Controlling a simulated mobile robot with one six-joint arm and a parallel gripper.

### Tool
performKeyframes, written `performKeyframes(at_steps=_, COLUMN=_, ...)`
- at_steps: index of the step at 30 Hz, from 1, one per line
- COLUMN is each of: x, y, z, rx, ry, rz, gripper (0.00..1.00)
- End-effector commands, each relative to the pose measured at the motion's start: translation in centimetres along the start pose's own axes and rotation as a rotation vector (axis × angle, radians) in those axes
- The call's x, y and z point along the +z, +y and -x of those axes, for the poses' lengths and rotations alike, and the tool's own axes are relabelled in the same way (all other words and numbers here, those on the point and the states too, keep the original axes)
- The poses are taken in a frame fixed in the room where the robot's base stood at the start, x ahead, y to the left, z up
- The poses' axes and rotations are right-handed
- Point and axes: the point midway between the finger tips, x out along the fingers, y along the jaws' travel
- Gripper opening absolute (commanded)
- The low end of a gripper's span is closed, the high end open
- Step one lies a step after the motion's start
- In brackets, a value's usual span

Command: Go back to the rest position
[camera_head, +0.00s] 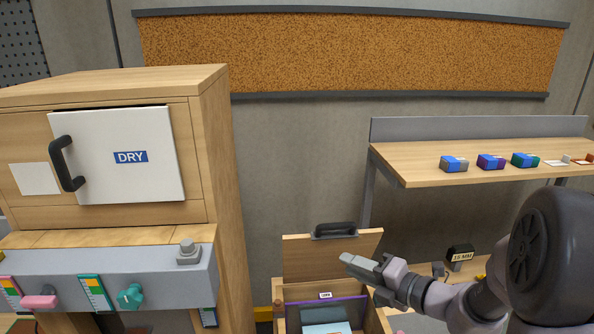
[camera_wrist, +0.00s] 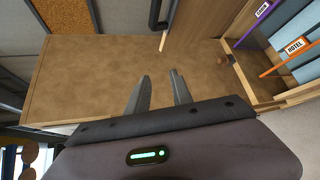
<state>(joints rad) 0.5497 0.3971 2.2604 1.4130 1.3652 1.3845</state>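My gripper (camera_head: 364,277) is in front of the open wooden box at the lower middle of the head view. In the wrist view my gripper (camera_wrist: 160,76) has its two fingers apart with nothing between them. The box's raised wooden lid (camera_head: 305,262) has a dark handle (camera_head: 335,230) on top. In the wrist view a broad wooden panel (camera_wrist: 90,75) lies beyond the fingers, and a dark handle (camera_wrist: 158,14) shows above them. I see no contact between the fingers and the panel or handle.
The open box holds labelled dividers, purple (camera_wrist: 262,12) and orange (camera_wrist: 290,50). A wooden cabinet (camera_head: 215,150) with a white DRY door (camera_head: 115,175) stands left, above a grey control panel with knobs. A shelf (camera_head: 430,165) at right carries several small boxes. A 15 MM block (camera_head: 461,256) sits below it.

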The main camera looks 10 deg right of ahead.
Motion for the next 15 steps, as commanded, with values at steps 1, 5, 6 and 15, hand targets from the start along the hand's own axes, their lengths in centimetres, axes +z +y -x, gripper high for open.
performKeyframes(at_steps=1, x=-5.4, y=-2.7, z=-1.7, rx=-0.004, ry=0.118, rz=0.244, gripper=0.27)
performKeyframes(at_steps=5, x=-17.8, y=-6.6, z=-1.4, rx=0.021, ry=0.452, rz=1.002, gripper=0.27)
performKeyframes(at_steps=6, x=-20.9, y=-8.4, z=-0.7, rx=0.043, ry=0.545, rz=1.238, gripper=0.27)
performKeyframes(at_steps=15, x=-31.0, y=-23.8, z=5.8, rx=0.286, ry=1.139, rz=2.824, gripper=0.27)
